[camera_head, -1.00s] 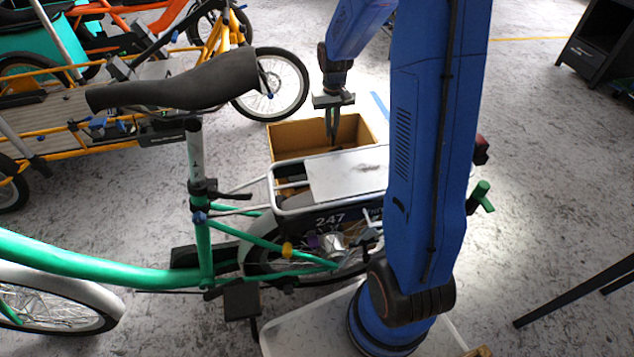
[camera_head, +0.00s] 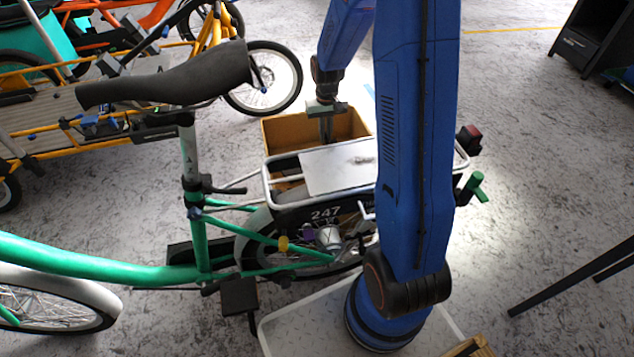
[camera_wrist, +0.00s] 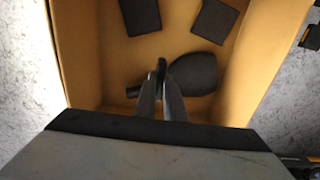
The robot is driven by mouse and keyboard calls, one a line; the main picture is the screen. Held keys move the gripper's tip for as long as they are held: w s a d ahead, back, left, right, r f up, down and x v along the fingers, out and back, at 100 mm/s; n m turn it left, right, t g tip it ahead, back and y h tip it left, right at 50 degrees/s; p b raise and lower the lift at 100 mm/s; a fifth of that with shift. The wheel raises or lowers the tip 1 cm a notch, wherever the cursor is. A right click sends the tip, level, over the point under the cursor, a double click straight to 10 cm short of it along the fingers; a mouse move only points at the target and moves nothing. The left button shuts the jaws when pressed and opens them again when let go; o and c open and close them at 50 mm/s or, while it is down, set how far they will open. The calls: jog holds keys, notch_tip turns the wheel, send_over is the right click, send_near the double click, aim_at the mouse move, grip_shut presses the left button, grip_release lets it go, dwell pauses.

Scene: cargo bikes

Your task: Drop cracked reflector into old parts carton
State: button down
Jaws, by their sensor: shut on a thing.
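The old parts carton (camera_head: 283,133) is an open tan box on the floor behind the green bike's rear rack. My gripper (camera_head: 326,132) points down into it, partly hidden by the rack. In the wrist view my gripper (camera_wrist: 163,85) is over the carton's inside, with the yellow-tan carton wall (camera_wrist: 75,50) around it. The fingers are shut on a small dark thing (camera_wrist: 161,66), seen edge-on between the tips; I take it as the cracked reflector, but no crack or colour shows. Whether it touches the parts below I cannot tell.
Dark flat parts (camera_wrist: 140,15) and a rounded dark part (camera_wrist: 196,72) lie in the carton. The green bike's white rack (camera_head: 340,168) stands close in front of it. A yellow cargo bike (camera_head: 60,115) stands at left. Floor to the right is mostly clear.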

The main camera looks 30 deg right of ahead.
jog(key=c, duration=1.8)
grip_release()
jog(key=shift+o, duration=0.2)
notch_tip(320, 180, up, 17)
jog(key=shift+r, duration=0.2)
